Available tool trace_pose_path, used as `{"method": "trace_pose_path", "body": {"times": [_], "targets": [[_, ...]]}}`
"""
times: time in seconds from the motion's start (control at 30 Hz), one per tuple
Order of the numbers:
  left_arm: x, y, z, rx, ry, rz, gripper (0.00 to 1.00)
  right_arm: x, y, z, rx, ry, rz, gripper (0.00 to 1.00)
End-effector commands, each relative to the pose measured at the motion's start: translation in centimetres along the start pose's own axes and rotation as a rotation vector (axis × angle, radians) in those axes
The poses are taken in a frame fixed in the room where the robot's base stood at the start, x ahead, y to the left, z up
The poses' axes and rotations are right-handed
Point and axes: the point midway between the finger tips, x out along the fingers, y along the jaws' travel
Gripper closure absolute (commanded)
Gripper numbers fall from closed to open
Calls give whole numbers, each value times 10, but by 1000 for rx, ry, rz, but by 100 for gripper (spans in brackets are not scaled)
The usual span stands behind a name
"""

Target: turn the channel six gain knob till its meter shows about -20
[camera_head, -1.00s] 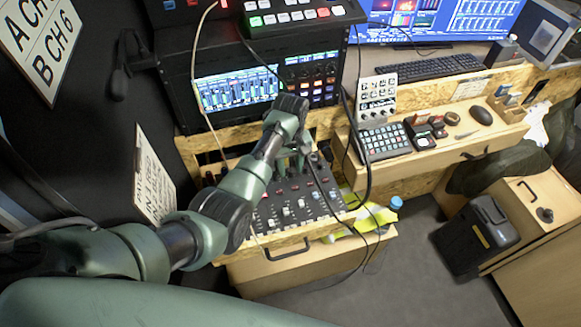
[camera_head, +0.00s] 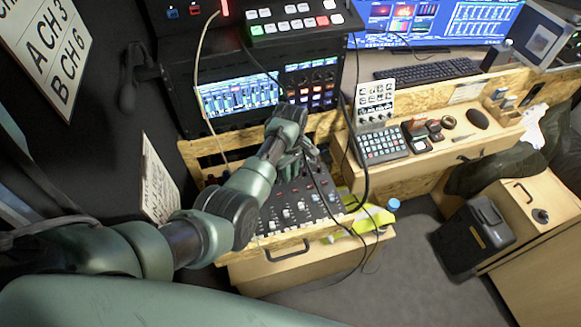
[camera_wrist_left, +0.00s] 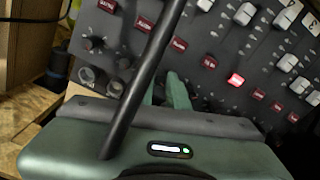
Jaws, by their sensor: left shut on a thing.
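The mixer panel (camera_head: 290,212) lies in a wooden drawer in front of the rack, with several faders, knobs and red buttons. It also fills the back of the left wrist view (camera_wrist_left: 205,30). My left gripper (camera_head: 299,150) reaches down to the panel's far edge. In the left wrist view its green fingers (camera_wrist_left: 167,90) are close together on a knob at the panel. The fingers hide the knob, and I cannot read its channel label. A screen with blue level meters (camera_head: 238,97) is in the rack; its values are too small to read. My right gripper is not in view.
A dark cable (camera_wrist_left: 143,75) crosses in front of the panel and the left gripper in the wrist view. One red button (camera_wrist_left: 235,80) is lit. A keypad (camera_head: 383,145) and a keyboard (camera_head: 427,70) are on the desk to the right. Signs hang on the left wall.

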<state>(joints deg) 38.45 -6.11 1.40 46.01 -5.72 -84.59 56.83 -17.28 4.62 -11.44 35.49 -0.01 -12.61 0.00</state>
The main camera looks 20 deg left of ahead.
Motion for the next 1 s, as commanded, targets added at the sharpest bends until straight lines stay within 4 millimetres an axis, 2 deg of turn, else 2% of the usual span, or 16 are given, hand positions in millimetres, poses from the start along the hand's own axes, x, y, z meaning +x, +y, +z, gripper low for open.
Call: {"method": "trace_pose_path", "body": {"times": [0.03,0.17,0.47,0.5,0.53,0.57,0.87,1.0], "targets": [[-4,1,0,-49,-3,1,100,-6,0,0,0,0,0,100],[-2,1,0,-124,0,1,100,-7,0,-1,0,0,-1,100],[-1,1,-1,-133,1,2,100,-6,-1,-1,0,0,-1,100],[-1,1,-1,-133,1,2,74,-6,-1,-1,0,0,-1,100],[-1,1,-1,-132,1,2,66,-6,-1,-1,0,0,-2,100],[-1,1,-1,-132,1,2,63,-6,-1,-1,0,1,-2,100],[-1,0,-1,-131,0,2,63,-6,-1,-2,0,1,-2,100],[-14,2,-1,-131,2,4,63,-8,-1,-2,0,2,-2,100]]}}
